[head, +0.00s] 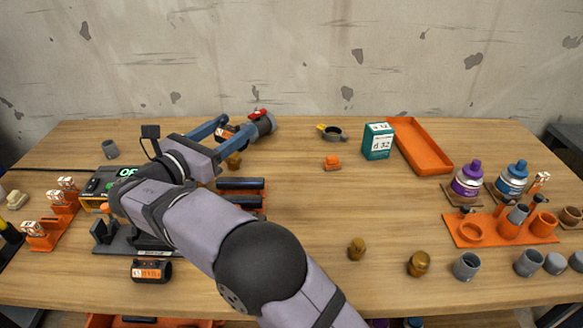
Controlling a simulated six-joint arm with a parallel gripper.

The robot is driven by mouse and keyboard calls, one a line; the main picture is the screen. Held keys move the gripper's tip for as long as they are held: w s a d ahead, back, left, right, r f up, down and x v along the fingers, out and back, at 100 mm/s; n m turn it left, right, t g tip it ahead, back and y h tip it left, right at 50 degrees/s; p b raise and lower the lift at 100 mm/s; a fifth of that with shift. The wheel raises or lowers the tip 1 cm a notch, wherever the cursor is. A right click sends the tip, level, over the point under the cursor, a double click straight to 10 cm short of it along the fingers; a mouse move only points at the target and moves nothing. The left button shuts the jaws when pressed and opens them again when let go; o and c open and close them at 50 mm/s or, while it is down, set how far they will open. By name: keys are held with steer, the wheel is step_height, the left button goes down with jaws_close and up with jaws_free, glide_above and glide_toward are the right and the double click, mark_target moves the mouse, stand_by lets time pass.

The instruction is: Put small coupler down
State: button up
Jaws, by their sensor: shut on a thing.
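My gripper (240,130) is over the back left of the table, reaching up and to the right from my wrist. Its two blue-grey fingers are some way apart, around a thing that is mostly hidden. A small orange and white piece (222,134) shows between them. A grey round end (265,123) with a red part (258,114) shows by the right fingertip. I cannot tell for sure which of these is the small coupler, or whether it touches the table (320,215).
A brass fitting (233,161) stands just below the gripper. A dark and yellow ring (331,133), an orange block (333,162), a green box (378,141) and an orange tray (420,146) lie to the right. An orange rack (468,233) holds fittings. The middle is clear.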

steer(key=w+d+r+m+g+h, duration=0.1)
steer(key=w+d+r, duration=0.15)
steer(key=d, duration=0.65)
steer(key=w+d+r+m+g+h, duration=0.1)
steer(key=w+d+r, duration=0.15)
steer(key=d, duration=0.75)
steer(key=w+d+r+m+h, duration=0.1)
steer(key=w+d+r, duration=0.15)
steer(key=d, duration=0.65)
steer(key=n+t+y, duration=0.5)
steer(key=n+y, duration=0.4)
steer(key=y, duration=0.3)
glide_above(294, 168)
step_height(294, 168, down, 12)
steer(key=shift+w+f+n+y, duration=0.15)
steer(key=shift+f+n+y, duration=0.2)
steer(key=shift+f, duration=0.2)
steer(key=shift+f, duration=4.9)
steer(key=shift+f+b, duration=0.35)
steer(key=shift+b, duration=0.3)
steer(key=shift+f, duration=0.1)
